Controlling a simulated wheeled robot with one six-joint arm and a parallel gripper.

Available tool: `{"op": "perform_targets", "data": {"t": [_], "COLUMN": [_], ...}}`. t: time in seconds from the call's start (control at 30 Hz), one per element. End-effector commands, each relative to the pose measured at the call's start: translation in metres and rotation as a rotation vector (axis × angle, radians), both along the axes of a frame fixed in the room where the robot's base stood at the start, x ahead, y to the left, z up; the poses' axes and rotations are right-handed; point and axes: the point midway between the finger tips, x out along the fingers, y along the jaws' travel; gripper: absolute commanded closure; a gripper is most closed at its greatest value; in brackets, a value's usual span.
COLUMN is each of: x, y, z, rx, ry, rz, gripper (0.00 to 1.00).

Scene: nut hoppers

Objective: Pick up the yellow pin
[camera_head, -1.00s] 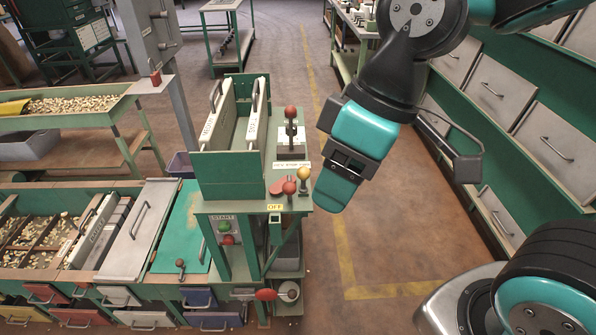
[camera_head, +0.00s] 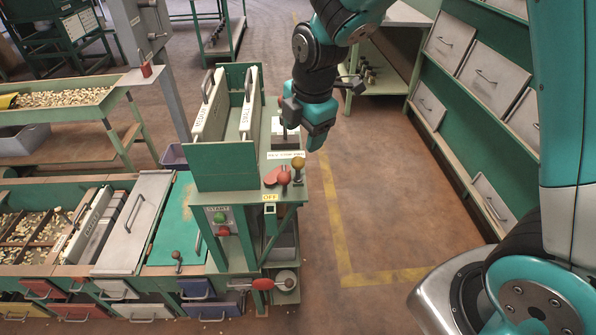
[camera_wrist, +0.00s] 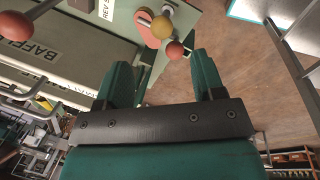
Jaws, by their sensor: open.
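The yellow pin, a round yellow ball on a stem (camera_head: 298,163), stands upright at the right edge of the green machine's top, beside a red ball (camera_head: 284,178). In the wrist view the yellow ball (camera_wrist: 162,27) lies beyond the fingers, between them in the picture, with a red ball close on its right (camera_wrist: 175,50). My gripper (camera_head: 317,140) is above and slightly right of the yellow pin in the head view, apart from it. In the wrist view its two green fingers (camera_wrist: 163,75) are spread with nothing between them.
A red-topped lever (camera_head: 282,101) stands behind the pins, partly hidden by my arm. The tall baffle plates (camera_head: 212,105) rise left of them. A drawer rack (camera_head: 490,110) stands at the right. The brown floor (camera_head: 375,180) between is clear.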

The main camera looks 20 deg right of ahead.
Motion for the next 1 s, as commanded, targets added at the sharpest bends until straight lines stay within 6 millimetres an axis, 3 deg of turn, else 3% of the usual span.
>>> {"op": "perform_targets", "data": {"t": [0.13, 0.43, 0.7, 1.0], "x": [0.005, 0.009, 0.015, 0.016], "y": [0.002, 0.003, 0.005, 0.005], "z": [-0.03, -0.055, -0.093, -0.098], "rx": [0.0, 0.0, 0.001, 0.001], "ry": [0.004, 0.003, 0.002, 0.0], "rz": [0.0, 0.0, -0.001, -0.001], "gripper": [0.37, 0.37, 0.37, 0.37]}}
